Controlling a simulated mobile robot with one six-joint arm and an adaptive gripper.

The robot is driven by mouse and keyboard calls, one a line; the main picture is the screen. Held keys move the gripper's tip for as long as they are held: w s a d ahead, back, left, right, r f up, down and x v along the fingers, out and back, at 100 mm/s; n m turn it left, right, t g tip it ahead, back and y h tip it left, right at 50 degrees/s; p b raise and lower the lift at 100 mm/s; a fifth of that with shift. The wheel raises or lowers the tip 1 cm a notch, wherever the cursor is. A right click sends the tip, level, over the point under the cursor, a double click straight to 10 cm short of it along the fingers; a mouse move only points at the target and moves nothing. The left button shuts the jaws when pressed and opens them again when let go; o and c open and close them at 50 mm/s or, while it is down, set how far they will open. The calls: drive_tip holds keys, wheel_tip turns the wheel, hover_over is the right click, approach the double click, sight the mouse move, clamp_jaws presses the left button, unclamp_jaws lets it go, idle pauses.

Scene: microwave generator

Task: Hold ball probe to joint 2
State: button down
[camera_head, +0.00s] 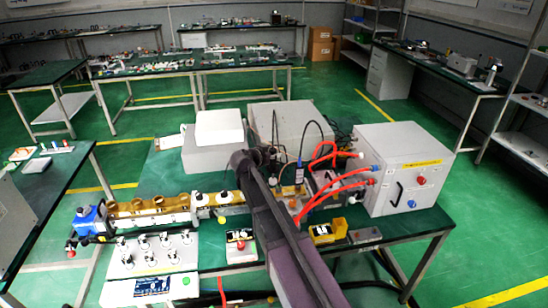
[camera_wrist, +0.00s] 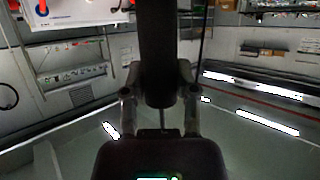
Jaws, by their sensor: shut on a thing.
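In the wrist view, my gripper (camera_wrist: 160,105) is shut on a thick dark cylinder, which I take for the ball probe (camera_wrist: 158,45). Its ball tip cannot be made out. A thin dark cable runs beside it. In the head view, my arm reaches from the bottom up to the bench, its end near the waveguide line (camera_head: 150,212). This line of gold and pale sections runs left to right along the green bench. Which joint is joint 2 I cannot tell; the arm hides part of the line. Contact between probe and line cannot be seen.
A grey box with red cables (camera_head: 405,170) stands at the bench's right. Grey boxes (camera_head: 215,150) stand behind the line. A pale panel with several knobs (camera_head: 150,268) lies front left. A yellow-and-black device (camera_head: 327,232) sits right of my arm. Bare green bench shows at the back left.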

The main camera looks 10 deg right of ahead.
sight(273, 178)
drive_tip(key=shift+f, duration=0.15)
idle(0.3)
wheel_tip(273, 178, down, 9)
drive_tip(key=b, duration=0.9)
drive_tip(key=shift+r, duration=0.3)
wheel_tip(273, 178, up, 9)
drive_tip(key=p, duration=0.9)
drive_tip(key=shift+f, duration=0.1)
idle(0.3)
idle(1.3)
drive_tip(key=shift+f, duration=0.15)
